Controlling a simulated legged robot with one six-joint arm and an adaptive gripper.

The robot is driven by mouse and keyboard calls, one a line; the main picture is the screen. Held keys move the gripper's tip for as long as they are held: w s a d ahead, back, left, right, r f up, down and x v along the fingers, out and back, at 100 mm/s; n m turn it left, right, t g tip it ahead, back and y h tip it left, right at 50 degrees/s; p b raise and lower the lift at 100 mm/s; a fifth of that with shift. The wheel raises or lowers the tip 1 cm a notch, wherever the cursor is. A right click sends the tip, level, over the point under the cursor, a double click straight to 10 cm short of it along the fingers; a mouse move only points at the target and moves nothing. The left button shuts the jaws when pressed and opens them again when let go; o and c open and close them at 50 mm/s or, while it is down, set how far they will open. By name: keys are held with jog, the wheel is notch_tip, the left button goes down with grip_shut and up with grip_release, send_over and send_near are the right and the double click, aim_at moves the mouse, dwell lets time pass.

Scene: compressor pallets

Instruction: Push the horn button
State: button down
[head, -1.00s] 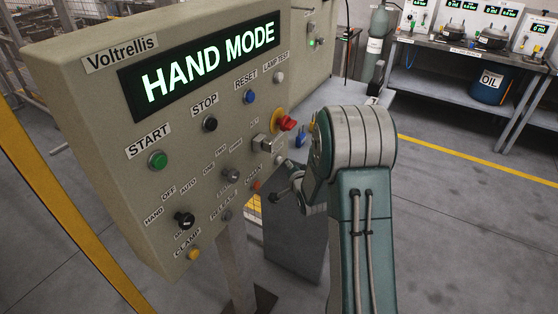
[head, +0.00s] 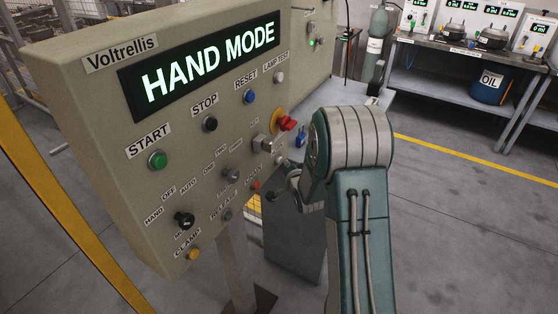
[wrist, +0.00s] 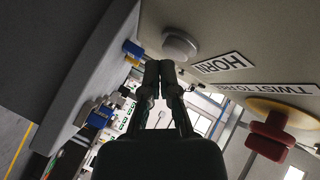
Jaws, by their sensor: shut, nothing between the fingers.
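The horn button is a pale grey round knob (wrist: 180,44) at the top of the wrist view, beside the HORN label (wrist: 222,63) on the beige panel. My gripper (wrist: 160,68) is shut and empty. Its fingertips appear just below and left of the button in the picture; a small gap shows, but I cannot tell the depth. In the head view my gripper (head: 271,196) is small and dark, low by the panel's right edge. A small pale knob (head: 279,159) above it may be the same button.
The red emergency stop (head: 286,123) on its yellow base sits above; it also shows in the wrist view (wrist: 272,135). Other buttons and switches crowd the panel (head: 85,100), whose display reads HAND MODE. A blue padlock-like item (head: 300,141) hangs nearby.

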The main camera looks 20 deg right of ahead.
jog(key=shift+w+a, duration=0.3)
jog(key=shift+w, duration=0.05)
dwell(0.6)
jog(key=shift+s+d, duration=0.6)
jog(key=shift+s, duration=0.15)
jog(key=s+d, duration=0.3)
jog(key=s, duration=0.1)
jog(key=shift+s+d, duration=0.35)
jog(key=shift+d, duration=0.05)
dwell(0.8)
